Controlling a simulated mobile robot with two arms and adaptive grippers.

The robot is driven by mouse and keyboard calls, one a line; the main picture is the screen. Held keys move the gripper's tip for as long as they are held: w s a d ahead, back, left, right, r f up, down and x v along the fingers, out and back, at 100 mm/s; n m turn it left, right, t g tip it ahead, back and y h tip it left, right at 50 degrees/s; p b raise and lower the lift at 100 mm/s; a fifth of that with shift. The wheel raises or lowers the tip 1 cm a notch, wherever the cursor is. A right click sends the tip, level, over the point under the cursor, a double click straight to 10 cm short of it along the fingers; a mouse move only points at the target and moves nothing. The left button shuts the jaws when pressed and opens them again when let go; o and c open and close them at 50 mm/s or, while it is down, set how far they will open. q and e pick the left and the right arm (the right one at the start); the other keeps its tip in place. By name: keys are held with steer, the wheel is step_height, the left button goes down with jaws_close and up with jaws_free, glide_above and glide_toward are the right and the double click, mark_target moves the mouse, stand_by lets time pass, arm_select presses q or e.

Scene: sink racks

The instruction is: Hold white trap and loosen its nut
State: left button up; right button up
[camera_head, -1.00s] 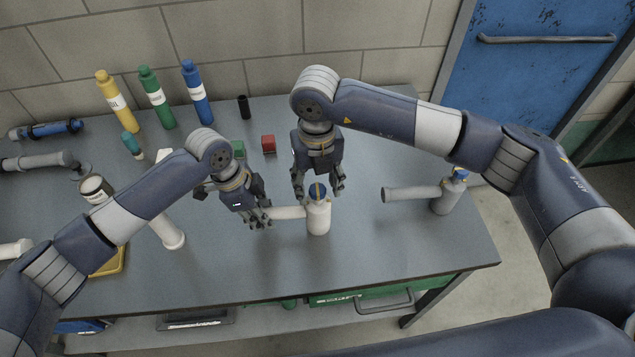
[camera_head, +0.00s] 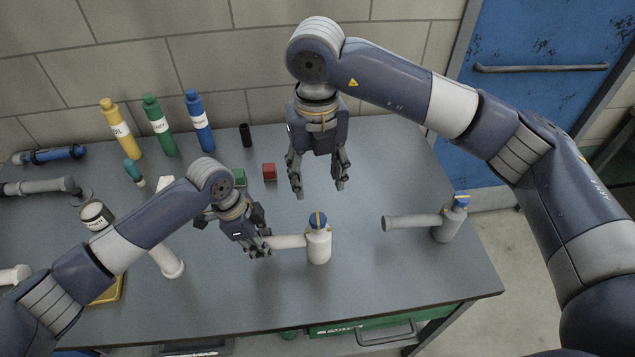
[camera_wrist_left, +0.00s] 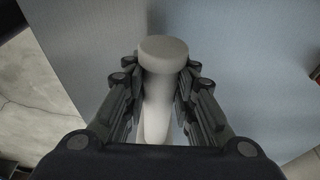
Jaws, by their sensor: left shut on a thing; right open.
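The white trap (camera_head: 319,246) stands upright near the middle front of the bench. My left gripper (camera_head: 262,247) is shut on that side pipe. In the left wrist view the fingers (camera_wrist_left: 165,100) lie on both sides of the white trap (camera_wrist_left: 163,55). My right gripper (camera_head: 318,188) is open and empty, pointing down above the bench, behind and above the nut and apart from it.
Yellow (camera_head: 121,130), green (camera_head: 158,126) and blue (camera_head: 199,122) bottles line the wall. A red block (camera_head: 269,172) and a black cylinder (camera_head: 245,135) are behind. The bench's right rear is clear.

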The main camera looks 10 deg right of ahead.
arm_select(q)
steer(key=o, duration=1.1)
steer(key=v, duration=1.2)
